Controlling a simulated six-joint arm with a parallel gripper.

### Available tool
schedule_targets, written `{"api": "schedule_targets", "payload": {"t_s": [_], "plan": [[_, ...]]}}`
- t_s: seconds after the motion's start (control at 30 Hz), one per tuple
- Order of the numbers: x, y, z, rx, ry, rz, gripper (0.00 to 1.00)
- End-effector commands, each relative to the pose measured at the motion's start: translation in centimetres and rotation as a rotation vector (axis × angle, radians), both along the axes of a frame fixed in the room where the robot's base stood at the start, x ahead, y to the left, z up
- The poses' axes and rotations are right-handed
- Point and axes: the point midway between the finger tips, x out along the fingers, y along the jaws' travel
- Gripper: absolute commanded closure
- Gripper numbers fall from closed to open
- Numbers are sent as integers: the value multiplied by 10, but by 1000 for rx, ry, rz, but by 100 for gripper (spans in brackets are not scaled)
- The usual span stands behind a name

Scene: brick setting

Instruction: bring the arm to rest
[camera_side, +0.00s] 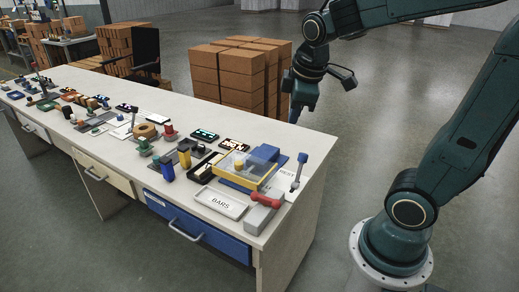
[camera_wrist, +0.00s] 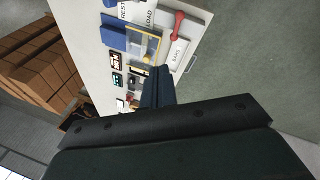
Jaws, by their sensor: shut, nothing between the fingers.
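My gripper (camera_side: 294,115) hangs at the far right end of the long workbench (camera_side: 278,138), pointing down, with nothing in it. Its fingers are together. In the wrist view the closed fingers (camera_wrist: 157,88) show in the middle, above the dark gripper body. The gripper is apart from the objects on the bench. The nearest of them are a blue block (camera_side: 274,160) and a yellow-framed clear-lidded box (camera_side: 245,168).
A white tray marked BARS (camera_side: 221,203) and a red-handled piece (camera_side: 266,198) lie at the near right end. A grey lever with a blue knob (camera_side: 298,172) stands by the right edge. Several small parts cover the bench leftward. Stacked brown boxes (camera_side: 228,77) stand behind.

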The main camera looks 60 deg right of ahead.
Motion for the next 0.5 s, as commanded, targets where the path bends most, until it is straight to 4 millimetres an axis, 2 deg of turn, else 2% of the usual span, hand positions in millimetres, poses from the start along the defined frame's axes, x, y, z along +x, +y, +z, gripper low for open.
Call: {"api": "schedule_targets", "payload": {"t_s": [0.23, 0.5], "plan": [[-38, 33, 15, 124, -122, -153, 100], [-77, 63, 20, 272, -216, -310, 100]]}}
